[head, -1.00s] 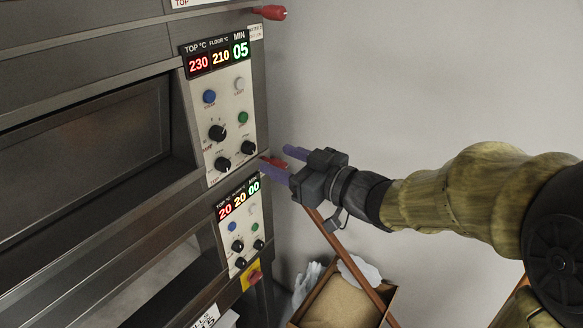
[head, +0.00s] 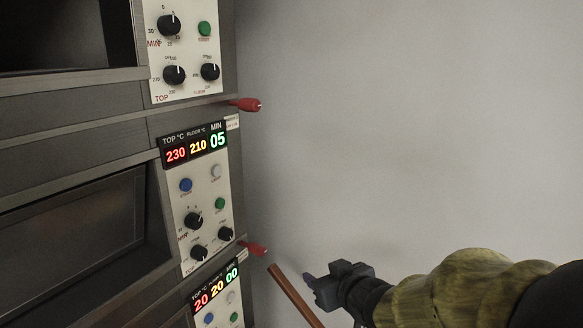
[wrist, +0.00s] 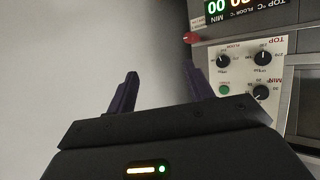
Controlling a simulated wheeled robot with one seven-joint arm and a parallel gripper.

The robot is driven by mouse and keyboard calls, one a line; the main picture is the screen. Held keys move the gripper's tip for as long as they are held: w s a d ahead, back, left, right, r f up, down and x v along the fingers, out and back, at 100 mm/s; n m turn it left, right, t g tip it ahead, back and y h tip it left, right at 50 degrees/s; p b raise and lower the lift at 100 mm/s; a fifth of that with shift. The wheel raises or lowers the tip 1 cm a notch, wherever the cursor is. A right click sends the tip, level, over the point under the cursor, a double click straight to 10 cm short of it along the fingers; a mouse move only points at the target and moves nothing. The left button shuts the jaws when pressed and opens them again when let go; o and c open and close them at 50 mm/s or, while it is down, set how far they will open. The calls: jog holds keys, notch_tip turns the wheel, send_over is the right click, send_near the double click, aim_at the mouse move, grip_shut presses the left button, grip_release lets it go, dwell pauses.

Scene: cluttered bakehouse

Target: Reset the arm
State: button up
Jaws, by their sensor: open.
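My gripper (head: 308,281) is at the lower middle of the head view, to the right of the oven stack and apart from its front. In the wrist view my gripper (wrist: 162,92) shows two purple fingers spread apart with nothing between them. My arm comes in from the lower right corner of the head view. The middle oven's control panel (head: 203,205) shows 230, 210 and 05. The panel below it (head: 219,303) shows 20, 20 and 00.
Red handles (head: 245,104) and (head: 254,249) stick out from the oven's right edge, the lower one near my gripper. A brown pole (head: 294,296) leans between oven and gripper. The pale wall (head: 420,120) is bare. In the wrist view, a knob panel (wrist: 243,72) lies right of the fingers.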

jog(key=s+d+f+m+g+h, duration=0.2)
jog(key=s+d+f+g, duration=0.2)
jog(key=s+f, duration=0.3)
jog(key=s+d+f+m+g+h, duration=0.3)
jog(key=s+d+f+g, duration=0.1)
jog(key=s+f, duration=0.3)
jog(key=shift+s+d+g, duration=0.3)
jog(key=shift+s+g, duration=0.25)
jog(key=shift+g, duration=0.25)
dwell(0.5)
